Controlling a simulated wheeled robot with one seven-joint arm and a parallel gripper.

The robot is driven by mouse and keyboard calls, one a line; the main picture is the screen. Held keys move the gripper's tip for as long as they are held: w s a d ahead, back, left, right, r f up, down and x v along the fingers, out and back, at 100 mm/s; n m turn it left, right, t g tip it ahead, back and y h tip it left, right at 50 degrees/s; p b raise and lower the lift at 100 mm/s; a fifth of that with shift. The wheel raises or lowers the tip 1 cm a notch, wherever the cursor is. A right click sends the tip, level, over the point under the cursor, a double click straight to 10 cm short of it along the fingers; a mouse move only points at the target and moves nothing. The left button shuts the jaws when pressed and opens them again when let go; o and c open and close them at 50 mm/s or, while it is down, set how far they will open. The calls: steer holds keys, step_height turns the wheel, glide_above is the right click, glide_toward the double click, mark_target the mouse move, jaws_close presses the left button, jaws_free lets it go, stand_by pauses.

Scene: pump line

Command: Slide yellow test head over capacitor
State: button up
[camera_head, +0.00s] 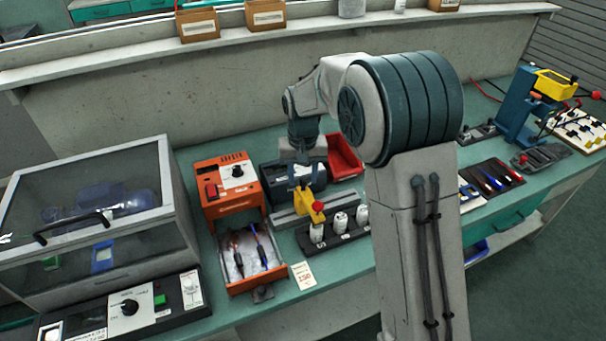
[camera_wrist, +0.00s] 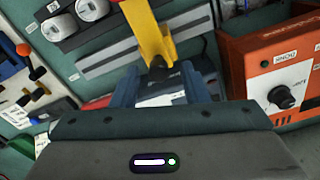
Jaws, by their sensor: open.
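The yellow test head (camera_head: 308,201), with a red knob at its front, sits at the grey slide rail (camera_head: 288,218) on the bench. White capacitors (camera_head: 340,220) stand upright in a black rack in front of the rail; two of them (camera_wrist: 56,27) show at the upper left of the wrist view. My gripper (camera_head: 302,180) is open and points down at the rear of the test head. In the wrist view its blue fingers (camera_wrist: 160,82) stand on both sides of the head's dark rear part, below the yellow arm (camera_wrist: 148,28). Whether they touch it I cannot tell.
An orange tester (camera_head: 232,183) with an open drawer (camera_head: 256,287) stands left of the rail. A dark box (camera_head: 282,178) and a red bin (camera_head: 345,160) are behind. A glass-lidded case (camera_head: 90,205) fills the left. My arm hides part of the bench.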

step_height(320, 180, up, 14)
steer(key=shift+b, duration=0.3)
steer(key=shift+f, duration=0.1)
stand_by(0.4)
steer(key=s+d+f+t, duration=0.1)
steer(key=s+d+f, duration=0.1)
steer(key=s+d, duration=0.7)
steer(key=s+d+f+m+t, duration=0.1)
steer(key=s+d+f+t, duration=0.1)
steer(key=s+d, duration=0.7)
steer(key=s, duration=0.7)
steer(key=shift+s+f, duration=0.35)
steer(key=shift+f, duration=0.05)
